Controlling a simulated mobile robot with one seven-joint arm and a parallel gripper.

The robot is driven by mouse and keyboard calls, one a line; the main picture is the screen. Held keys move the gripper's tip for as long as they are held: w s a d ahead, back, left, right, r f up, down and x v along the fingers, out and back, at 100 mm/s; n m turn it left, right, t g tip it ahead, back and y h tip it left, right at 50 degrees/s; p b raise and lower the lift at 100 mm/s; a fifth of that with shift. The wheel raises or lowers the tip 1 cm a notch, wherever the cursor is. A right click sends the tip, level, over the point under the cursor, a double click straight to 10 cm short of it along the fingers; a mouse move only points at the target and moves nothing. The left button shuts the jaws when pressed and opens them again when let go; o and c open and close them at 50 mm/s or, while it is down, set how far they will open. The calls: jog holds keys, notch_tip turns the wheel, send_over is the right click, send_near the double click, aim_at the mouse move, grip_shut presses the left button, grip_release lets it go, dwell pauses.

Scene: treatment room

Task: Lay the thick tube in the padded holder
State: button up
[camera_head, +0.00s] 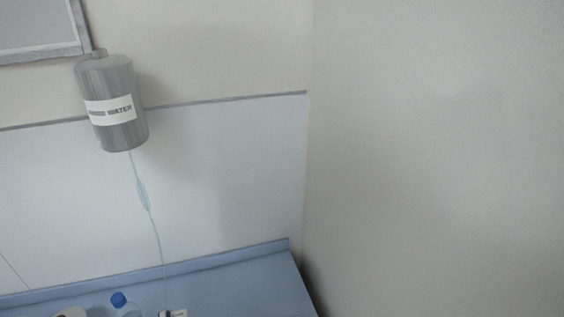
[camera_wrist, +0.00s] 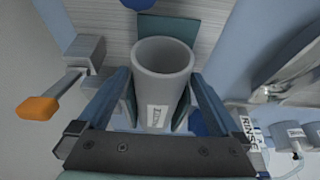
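A thick grey hollow tube (camera_wrist: 163,62) with a small white label is in the middle of the wrist view, its open end towards the camera. My gripper (camera_wrist: 160,95) has one finger on each side of it, and the teal finger pads appear to press on its walls. A teal flat patch (camera_wrist: 168,29) shows behind the tube; I cannot tell whether it belongs to the padded holder. I cannot make out the padded holder for sure in either view. The head view shows neither my gripper nor the thick tube.
A grey block with an orange-tipped lever (camera_wrist: 38,108) is left of my gripper. A RINSE label (camera_wrist: 248,126) and a metallic basin (camera_wrist: 275,88) are at right. In the head view, a WATER canister (camera_head: 112,103) hangs above a blue counter (camera_head: 235,285) with a blue-capped bottle (camera_head: 119,300).

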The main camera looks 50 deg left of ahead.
jog(key=b+v, duration=0.1)
jog(key=v, duration=1.2)
